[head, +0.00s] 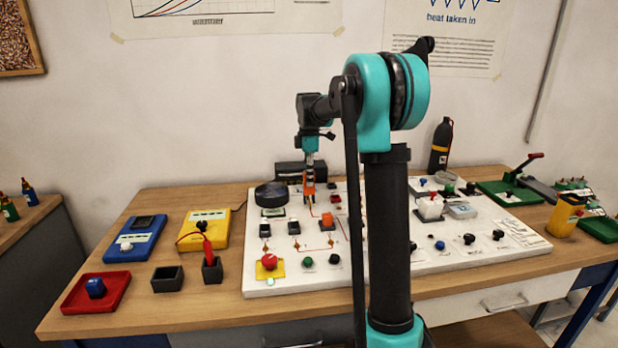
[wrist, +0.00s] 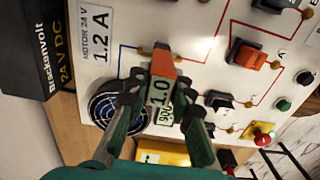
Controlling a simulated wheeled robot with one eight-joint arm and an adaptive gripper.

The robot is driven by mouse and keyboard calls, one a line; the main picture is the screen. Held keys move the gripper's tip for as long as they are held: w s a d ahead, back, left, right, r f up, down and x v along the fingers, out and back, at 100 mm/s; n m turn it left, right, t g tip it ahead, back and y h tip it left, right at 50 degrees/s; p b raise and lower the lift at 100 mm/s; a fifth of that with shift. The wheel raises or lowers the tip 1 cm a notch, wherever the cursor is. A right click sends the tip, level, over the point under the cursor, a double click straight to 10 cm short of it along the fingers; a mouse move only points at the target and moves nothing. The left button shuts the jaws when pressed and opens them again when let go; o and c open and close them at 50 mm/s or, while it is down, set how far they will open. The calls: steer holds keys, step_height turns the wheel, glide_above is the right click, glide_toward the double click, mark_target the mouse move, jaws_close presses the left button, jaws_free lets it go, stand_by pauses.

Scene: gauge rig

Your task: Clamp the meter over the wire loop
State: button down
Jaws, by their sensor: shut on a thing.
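My gripper (wrist: 160,98) is shut on an orange and dark clamp meter (wrist: 161,68). Its display reads 1.0, with smaller characters below partly covered. In the head view the orange meter (head: 309,186) hangs under my gripper (head: 310,166), upright over the back left of the white panel (head: 350,262). In the wrist view the meter's far end lies by brass terminals on the panel's line. The wire loop is not clearly visible; the meter covers that spot. I cannot tell whether the jaws are around the wire.
A round fan (wrist: 116,110) with a "MOTOR 24 V 1.2 A" label and a black 24 V DC box (wrist: 38,45) stand close by. Switches, knobs and an orange rocker (wrist: 247,55) rise from the panel. A yellow meter (head: 206,228) sits left; a black bottle (head: 441,145) stands behind.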

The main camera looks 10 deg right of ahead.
steer(key=shift+r, duration=0.1)
steer(key=shift+r, duration=3.35)
